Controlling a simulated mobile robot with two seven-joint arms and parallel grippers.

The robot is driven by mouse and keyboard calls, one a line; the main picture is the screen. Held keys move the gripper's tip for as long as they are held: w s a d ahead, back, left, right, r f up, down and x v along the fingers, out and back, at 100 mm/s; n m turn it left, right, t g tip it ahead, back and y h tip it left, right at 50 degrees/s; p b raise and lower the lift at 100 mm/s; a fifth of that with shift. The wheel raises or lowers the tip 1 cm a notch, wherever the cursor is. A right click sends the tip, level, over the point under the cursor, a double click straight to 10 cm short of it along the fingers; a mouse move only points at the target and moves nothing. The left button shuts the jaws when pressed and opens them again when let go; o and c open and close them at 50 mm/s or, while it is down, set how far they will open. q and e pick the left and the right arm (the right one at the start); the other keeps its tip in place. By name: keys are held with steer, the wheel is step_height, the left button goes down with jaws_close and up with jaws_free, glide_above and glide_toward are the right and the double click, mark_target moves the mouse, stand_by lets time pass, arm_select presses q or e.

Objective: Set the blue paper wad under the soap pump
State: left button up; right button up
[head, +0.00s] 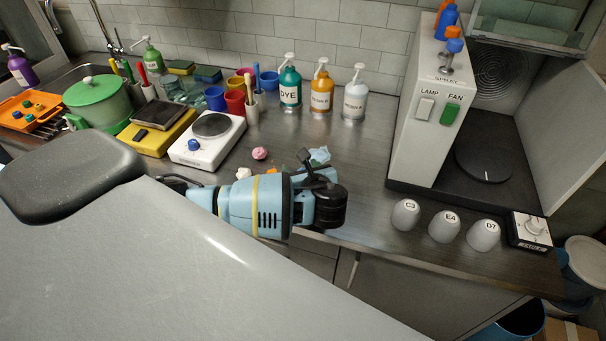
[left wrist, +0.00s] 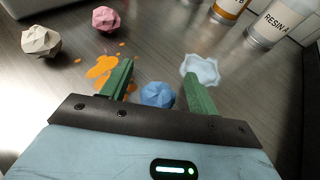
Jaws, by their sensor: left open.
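The blue paper wad (left wrist: 157,95) lies on the steel bench between the two green fingers of my left gripper (left wrist: 160,88) in the left wrist view. The fingers are open, with a gap visible on each side of the wad. In the head view my left gripper (head: 318,190) is over the front of the bench; its fingertips and the blue wad are hidden there. Pump bottles stand at the back: green (head: 150,56), purple (head: 19,66), teal DYE (head: 289,87), orange (head: 321,90) and white (head: 355,96). I cannot tell which is the soap pump.
A pink wad (left wrist: 105,18) and a cream wad (left wrist: 41,41) lie nearby. Orange splashes (left wrist: 102,70) and a pale blue irregular patch (left wrist: 200,69) flank the blue wad.

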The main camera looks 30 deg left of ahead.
mark_target(301, 166)
arm_select(q)
steer(key=c, duration=1.1)
steer(key=shift+r, duration=0.5)
step_height(301, 166, up, 3)
steer(key=shift+f, duration=0.15)
steer(key=s, duration=1)
steer(key=s+a+r, duration=0.1)
steer(key=s, duration=0.5)
steer(key=shift+a+r, duration=0.1)
